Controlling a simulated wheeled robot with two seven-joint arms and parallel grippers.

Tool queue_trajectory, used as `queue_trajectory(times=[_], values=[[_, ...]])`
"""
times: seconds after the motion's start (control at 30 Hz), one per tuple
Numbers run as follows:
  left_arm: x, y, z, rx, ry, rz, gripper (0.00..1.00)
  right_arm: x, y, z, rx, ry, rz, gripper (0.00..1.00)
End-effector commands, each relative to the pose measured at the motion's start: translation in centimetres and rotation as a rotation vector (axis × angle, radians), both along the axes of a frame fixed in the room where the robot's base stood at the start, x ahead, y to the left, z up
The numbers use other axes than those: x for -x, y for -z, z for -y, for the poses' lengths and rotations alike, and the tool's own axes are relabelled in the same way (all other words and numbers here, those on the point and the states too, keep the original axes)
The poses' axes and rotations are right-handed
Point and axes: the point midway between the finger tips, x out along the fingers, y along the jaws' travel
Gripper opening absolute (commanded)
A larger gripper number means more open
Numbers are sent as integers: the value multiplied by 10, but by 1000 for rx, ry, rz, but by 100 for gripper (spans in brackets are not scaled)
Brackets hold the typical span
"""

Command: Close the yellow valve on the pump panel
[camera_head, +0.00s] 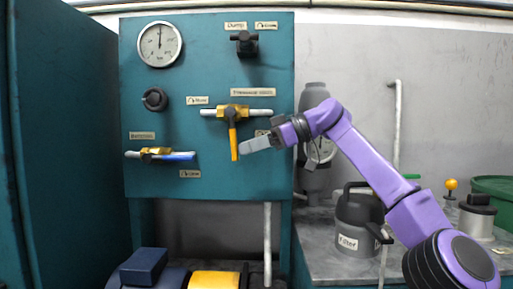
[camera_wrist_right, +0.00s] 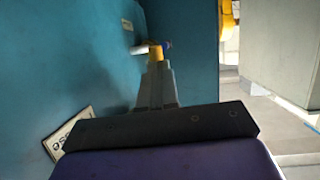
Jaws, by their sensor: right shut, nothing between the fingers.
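The yellow valve (camera_head: 232,111) sits on a pale horizontal pipe in the upper middle of the teal pump panel (camera_head: 215,70). Its yellow lever (camera_head: 234,143) points straight down, across the pipe. My right gripper (camera_head: 243,147) is shut and empty, its grey fingers pointing left just right of the lever's lower end. I cannot tell whether they touch it. In the right wrist view the shut fingers (camera_wrist_right: 157,65) point at a small yellow part (camera_wrist_right: 155,51), which they partly cover. My left gripper is not in view.
A second valve with a blue lever (camera_head: 178,156) is lower left on the panel. A gauge (camera_head: 159,44) and black knobs (camera_head: 154,99) are also there. A grey filter jug (camera_head: 358,222) stands on the counter below my right arm. A teal cabinet (camera_head: 65,150) stands left.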

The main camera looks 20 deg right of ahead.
Motion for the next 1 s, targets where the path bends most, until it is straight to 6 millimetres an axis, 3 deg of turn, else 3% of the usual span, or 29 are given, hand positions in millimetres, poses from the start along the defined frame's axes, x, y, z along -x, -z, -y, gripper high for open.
queue_trajectory(times=[0.8, 1.0], values=[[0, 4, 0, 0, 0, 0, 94, -3, 5, -6, 1, 0, -1, 0], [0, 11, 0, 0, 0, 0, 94, 4, 12, 11, -1, -2, 0, 0]])
